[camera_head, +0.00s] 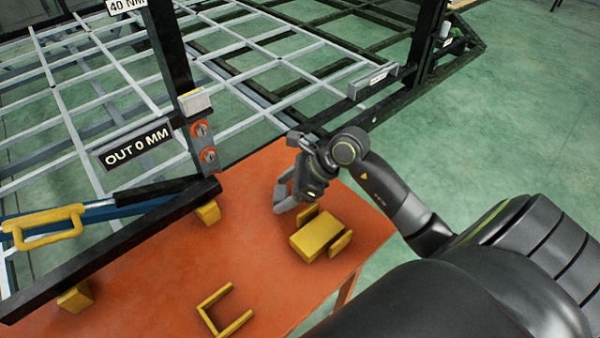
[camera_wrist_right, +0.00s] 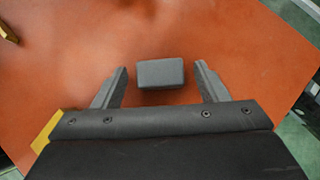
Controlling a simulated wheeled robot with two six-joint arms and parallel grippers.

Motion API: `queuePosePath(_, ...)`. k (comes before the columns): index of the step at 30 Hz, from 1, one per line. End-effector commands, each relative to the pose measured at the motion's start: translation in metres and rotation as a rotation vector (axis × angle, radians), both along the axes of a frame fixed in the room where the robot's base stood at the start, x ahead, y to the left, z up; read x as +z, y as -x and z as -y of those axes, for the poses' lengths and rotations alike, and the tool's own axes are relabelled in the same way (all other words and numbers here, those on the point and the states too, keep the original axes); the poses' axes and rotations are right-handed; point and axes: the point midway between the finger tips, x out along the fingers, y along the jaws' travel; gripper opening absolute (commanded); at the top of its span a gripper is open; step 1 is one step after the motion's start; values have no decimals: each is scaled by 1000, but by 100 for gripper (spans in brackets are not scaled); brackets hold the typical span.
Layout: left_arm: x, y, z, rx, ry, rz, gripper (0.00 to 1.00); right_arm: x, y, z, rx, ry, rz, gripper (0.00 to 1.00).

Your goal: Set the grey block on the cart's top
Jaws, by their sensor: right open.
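The grey block (camera_wrist_right: 160,73) lies on the orange top (camera_wrist_right: 235,40) in the right wrist view, between the open fingers of my right gripper (camera_wrist_right: 161,68). Gaps show between the block and both fingers. My left gripper is not in view. I cannot tell whether this orange top is the cart's.
A yellow block-shaped fixture (camera_head: 320,234) stands close beside my right gripper. A yellow U-shaped bracket (camera_head: 222,310) lies nearer. A dark post with an "OUT 0 MM" sign (camera_head: 135,146) and a blue tool with a yellow handle (camera_head: 42,226) are at left. A grid frame (camera_head: 90,80) spreads behind.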

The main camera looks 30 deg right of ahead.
Motion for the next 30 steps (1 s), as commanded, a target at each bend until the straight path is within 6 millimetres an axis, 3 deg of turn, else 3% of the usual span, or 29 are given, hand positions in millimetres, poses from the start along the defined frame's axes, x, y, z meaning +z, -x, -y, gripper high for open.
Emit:
queuePosePath(21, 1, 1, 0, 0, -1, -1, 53, 66, 36, 48, 1, 8, 0, 67)
queuePosePath(30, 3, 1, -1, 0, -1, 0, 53, 84, 45, 60, 0, 4, 0, 67)
